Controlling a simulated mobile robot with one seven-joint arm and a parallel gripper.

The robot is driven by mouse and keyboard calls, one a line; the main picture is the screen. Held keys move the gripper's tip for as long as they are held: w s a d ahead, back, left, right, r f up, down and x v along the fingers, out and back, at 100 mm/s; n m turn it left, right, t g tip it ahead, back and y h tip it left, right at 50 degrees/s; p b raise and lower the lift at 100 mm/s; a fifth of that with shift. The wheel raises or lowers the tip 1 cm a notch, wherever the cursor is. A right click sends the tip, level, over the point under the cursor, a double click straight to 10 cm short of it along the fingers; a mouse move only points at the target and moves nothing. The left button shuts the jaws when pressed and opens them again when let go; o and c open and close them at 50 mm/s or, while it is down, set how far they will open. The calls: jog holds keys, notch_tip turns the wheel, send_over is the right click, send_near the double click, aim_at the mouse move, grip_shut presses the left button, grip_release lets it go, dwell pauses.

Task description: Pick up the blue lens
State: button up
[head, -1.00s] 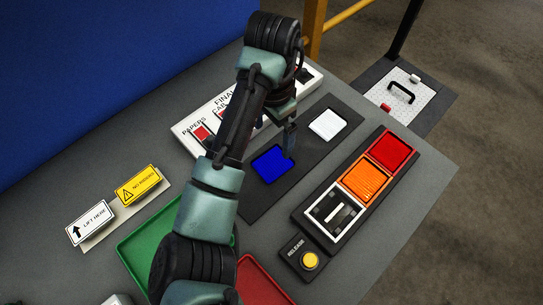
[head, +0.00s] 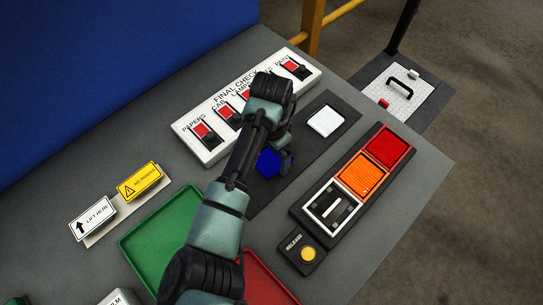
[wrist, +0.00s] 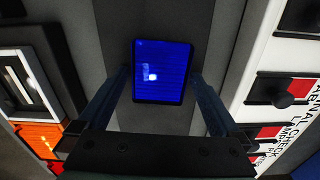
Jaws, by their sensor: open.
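The blue lens (head: 267,164) is a square piece on a dark strip (head: 305,142); my arm hides part of it in the head view. In the wrist view the blue lens (wrist: 162,72) is whole, with a bright glint on it. My gripper (wrist: 160,80) is open and empty, one finger at each side of the lens in that picture. In the head view my gripper (head: 284,160) is low, right at the lens. I cannot tell whether the fingertips reach down around it or stop just above.
A white lens (head: 324,121) shares the strip. A unit with red, orange (head: 362,179) and white-framed squares is on the right, beside a yellow release button (head: 308,254). A white switch panel (head: 205,146) lies behind. A green tray (head: 126,243) and red tray (head: 262,284) are in front.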

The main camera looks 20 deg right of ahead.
jog(key=c, duration=1.1)
jog(key=shift+r, duration=0.1)
